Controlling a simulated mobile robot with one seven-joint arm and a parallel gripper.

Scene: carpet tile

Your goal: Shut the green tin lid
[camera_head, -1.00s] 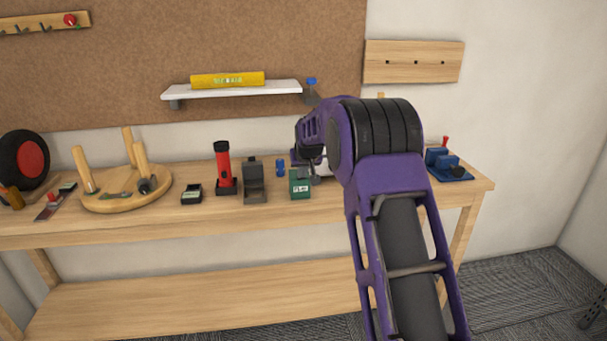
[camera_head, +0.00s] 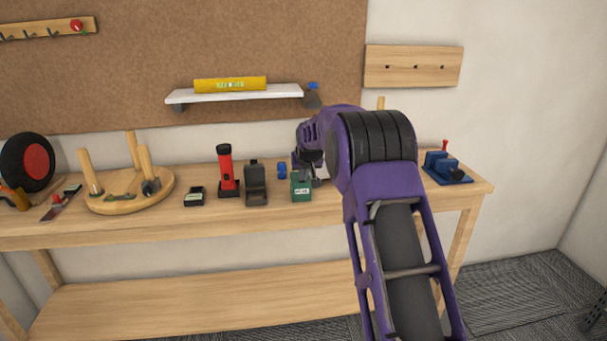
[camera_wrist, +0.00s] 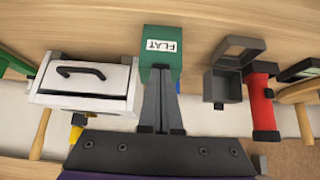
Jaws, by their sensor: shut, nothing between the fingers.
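The green tin (camera_head: 301,188) stands on the bench, with a white label on its front. In the wrist view the green tin (camera_wrist: 160,42) is at top centre, its label reading "FLAT". My gripper (camera_wrist: 160,74) is shut and empty, its grey fingertips at the tin's lower edge in that view; I cannot tell whether they touch. In the head view my gripper (camera_head: 307,172) is just above and behind the tin, partly hidden by my arm. The tin's lid cannot be told apart clearly, nor its angle.
An open dark grey box (camera_head: 256,186) and a red flashlight (camera_head: 227,172) stand left of the tin. A white case with a black handle (camera_wrist: 82,88) is close on the other side. A blue vise (camera_head: 446,168) sits at the bench's right end.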

